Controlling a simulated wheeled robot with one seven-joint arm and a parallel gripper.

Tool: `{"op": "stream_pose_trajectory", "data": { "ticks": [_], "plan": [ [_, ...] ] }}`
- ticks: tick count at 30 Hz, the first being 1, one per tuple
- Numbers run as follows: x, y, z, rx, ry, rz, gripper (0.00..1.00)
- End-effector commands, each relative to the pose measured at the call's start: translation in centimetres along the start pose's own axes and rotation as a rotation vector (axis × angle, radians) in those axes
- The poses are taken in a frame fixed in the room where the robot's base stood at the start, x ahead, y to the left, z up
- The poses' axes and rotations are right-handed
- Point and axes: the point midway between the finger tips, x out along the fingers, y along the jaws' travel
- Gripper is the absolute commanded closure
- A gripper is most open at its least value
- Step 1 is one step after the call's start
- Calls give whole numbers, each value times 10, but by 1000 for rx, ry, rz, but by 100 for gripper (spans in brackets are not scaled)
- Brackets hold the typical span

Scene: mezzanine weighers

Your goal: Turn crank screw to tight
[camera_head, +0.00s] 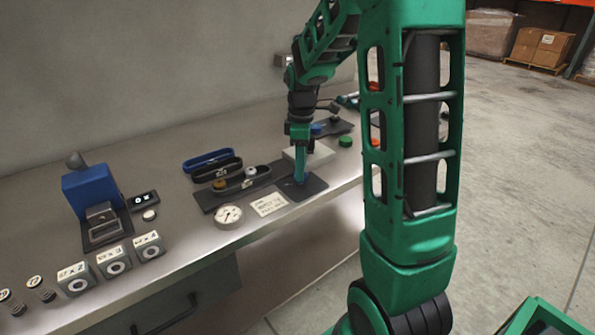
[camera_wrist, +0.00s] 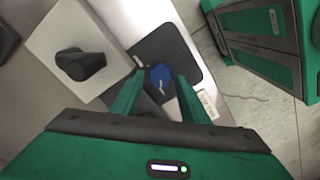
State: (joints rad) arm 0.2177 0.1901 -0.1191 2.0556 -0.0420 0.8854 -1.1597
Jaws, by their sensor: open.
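A small blue part (camera_wrist: 159,74), which looks like the crank screw's head, stands on a dark plate (camera_wrist: 181,48) in the wrist view. My gripper (camera_wrist: 160,80) is open, with one finger on each side of the blue part. I cannot tell whether either finger touches it. In the head view my gripper (camera_head: 300,180) points down over the dark plate (camera_head: 312,186) near the bench's front edge, and its fingers hide the screw. The screw's turned position cannot be read.
A pale box (camera_head: 322,154) stands just behind the plate; its black knob (camera_wrist: 80,64) shows in the wrist view. A green knob (camera_head: 346,141) is behind right.

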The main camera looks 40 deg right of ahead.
Motion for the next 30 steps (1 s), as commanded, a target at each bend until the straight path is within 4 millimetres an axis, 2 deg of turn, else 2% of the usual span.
{"op": "stream_pose_trajectory", "data": {
  "ticks": [6,15,19,30],
  "plan": [
    [16,0,0,0,0,0,60],
    [17,0,0,0,1,1,60],
    [17,0,0,0,1,1,90],
    [17,0,-1,41,2,1,90]
  ]
}}
